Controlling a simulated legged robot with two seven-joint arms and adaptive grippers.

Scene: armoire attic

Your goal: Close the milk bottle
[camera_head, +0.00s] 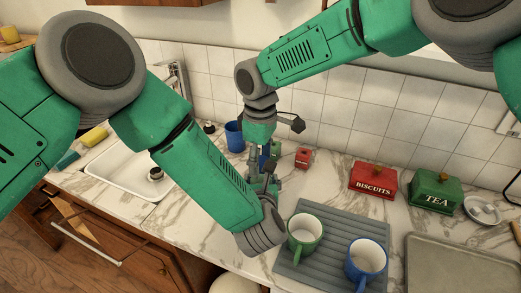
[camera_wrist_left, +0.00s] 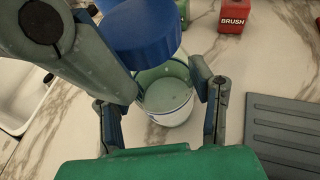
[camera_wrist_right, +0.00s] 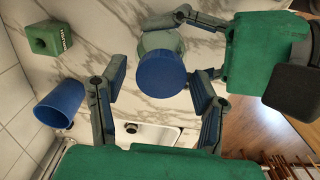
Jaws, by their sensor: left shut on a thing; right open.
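The milk bottle (camera_wrist_left: 168,98) is pale, greenish and see-through, with white in its lower part. My left gripper (camera_wrist_left: 162,92) is shut on it, a finger on each side. A round blue cap (camera_wrist_left: 142,30) is at the bottle's upper end. The cap also shows in the right wrist view (camera_wrist_right: 162,74), overlapping the greenish bottle (camera_wrist_right: 158,40). I cannot tell whether it is fully seated. My right gripper (camera_wrist_right: 157,112) is open, its fingers apart on either side of the cap with visible gaps. In the head view, my grippers largely hide the bottle.
A blue cup (camera_head: 235,137) stands behind, near the sink (camera_head: 128,165). A red brush box (camera_head: 303,158), red biscuits box (camera_head: 373,181) and green tea box (camera_head: 435,191) line the back. Green and blue mugs (camera_head: 304,233) (camera_head: 366,261) stand on a grey mat (camera_head: 335,224).

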